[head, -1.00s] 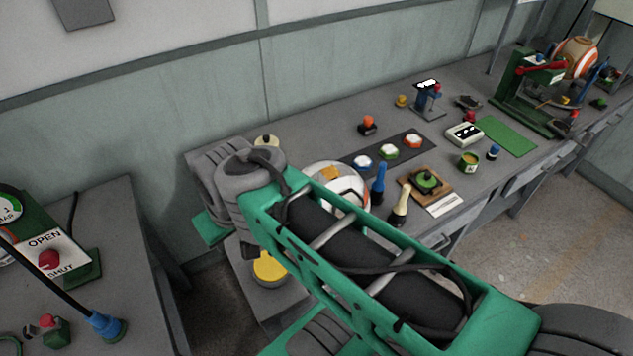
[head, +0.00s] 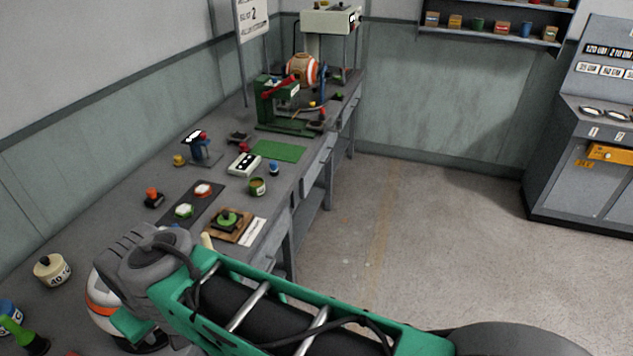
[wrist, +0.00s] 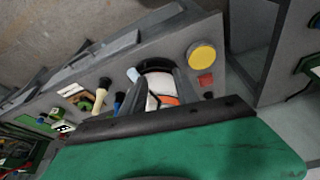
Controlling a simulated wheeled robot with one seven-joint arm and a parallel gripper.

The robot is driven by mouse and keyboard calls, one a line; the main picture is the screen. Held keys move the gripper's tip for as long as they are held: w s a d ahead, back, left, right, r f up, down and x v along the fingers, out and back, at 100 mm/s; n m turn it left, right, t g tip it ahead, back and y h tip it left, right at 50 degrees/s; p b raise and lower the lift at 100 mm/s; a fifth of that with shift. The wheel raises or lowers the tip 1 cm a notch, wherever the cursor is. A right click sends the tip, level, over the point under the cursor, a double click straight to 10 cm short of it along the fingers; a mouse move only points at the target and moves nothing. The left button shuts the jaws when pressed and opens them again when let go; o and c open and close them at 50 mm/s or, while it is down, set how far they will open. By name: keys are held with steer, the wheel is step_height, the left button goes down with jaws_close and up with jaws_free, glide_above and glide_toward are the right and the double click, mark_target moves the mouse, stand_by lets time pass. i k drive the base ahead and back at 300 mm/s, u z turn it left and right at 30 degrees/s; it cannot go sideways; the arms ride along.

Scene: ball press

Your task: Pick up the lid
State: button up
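I cannot tell for sure which thing is the lid. A round green piece with a dark knob (head: 228,219) sits on a wooden board (head: 243,236) on the long bench. A white and orange rounded thing (head: 101,291) stands at the lower left, partly behind my arm. It also shows in the wrist view (wrist: 164,88), between the fingers in the picture. My gripper (wrist: 159,76) looks open and empty there, its two grey fingers spread apart. In the head view my arm hides the fingertips.
The grey bench (head: 110,225) runs along the wall. The floor (head: 400,235) on the right is clear.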

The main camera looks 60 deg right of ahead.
mark_target(227, 219)
steer(key=z, duration=2.2)
steer(key=k, duration=0.8)
steer(key=u, duration=0.6)
steer(key=i, duration=1.05)
